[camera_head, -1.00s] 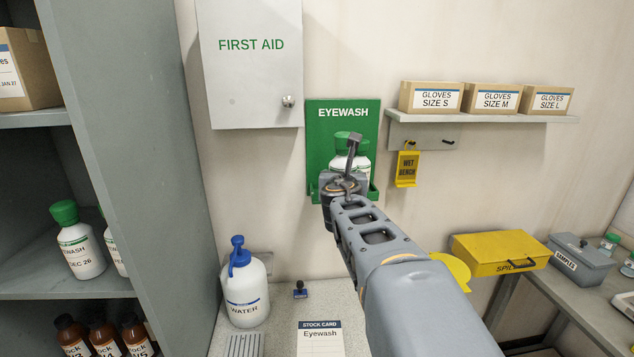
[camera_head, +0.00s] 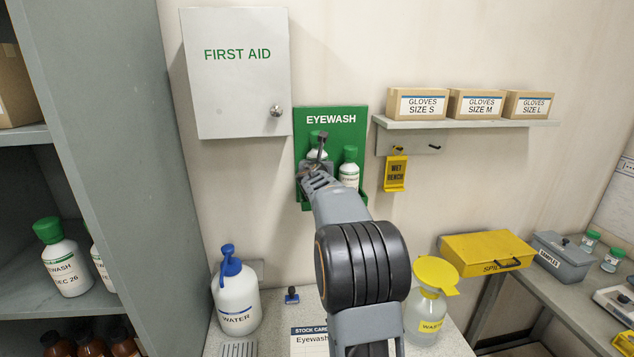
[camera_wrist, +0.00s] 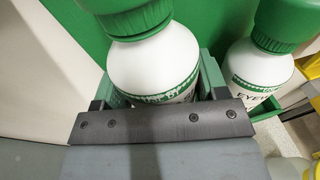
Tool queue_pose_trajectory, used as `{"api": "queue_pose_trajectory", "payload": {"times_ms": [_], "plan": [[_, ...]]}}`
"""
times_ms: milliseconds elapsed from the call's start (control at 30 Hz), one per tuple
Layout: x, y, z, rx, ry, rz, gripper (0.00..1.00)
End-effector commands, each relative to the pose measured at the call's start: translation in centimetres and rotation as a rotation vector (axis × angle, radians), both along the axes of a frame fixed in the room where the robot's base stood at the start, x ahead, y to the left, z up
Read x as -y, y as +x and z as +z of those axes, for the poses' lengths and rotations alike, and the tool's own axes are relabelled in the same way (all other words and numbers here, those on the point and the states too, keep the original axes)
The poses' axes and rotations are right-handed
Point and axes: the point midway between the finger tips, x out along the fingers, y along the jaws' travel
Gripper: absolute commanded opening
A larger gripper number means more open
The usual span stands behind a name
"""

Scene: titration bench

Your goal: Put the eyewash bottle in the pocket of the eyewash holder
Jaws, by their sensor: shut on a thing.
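The green eyewash holder (camera_head: 334,121) hangs on the wall under the word EYEWASH. The held eyewash bottle (camera_head: 318,151), white with a green cap, is at the holder's left side, partly hidden by my gripper (camera_head: 316,170).
Below stand a water bottle (camera_head: 237,300) and a waste bottle (camera_head: 425,315). A grey shelf unit (camera_head: 100,130) is at left.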

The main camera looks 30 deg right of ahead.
Motion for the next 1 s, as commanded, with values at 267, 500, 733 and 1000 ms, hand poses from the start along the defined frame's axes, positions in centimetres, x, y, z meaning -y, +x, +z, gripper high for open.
{"api": "queue_pose_trajectory", "payload": {"times_ms": [267, 500, 733, 1000], "plan": [[0.0, 0.0, -2.4, 0.002, -0.001, 0.000, 0.29], [0.1, 0.2, -4.3, 0.002, -0.001, 0.000, 0.29], [0.1, 0.3, -4.4, 0.003, -0.002, 0.000, 0.29], [0.1, 0.3, -4.9, 0.004, -0.002, 0.000, 0.29]]}}
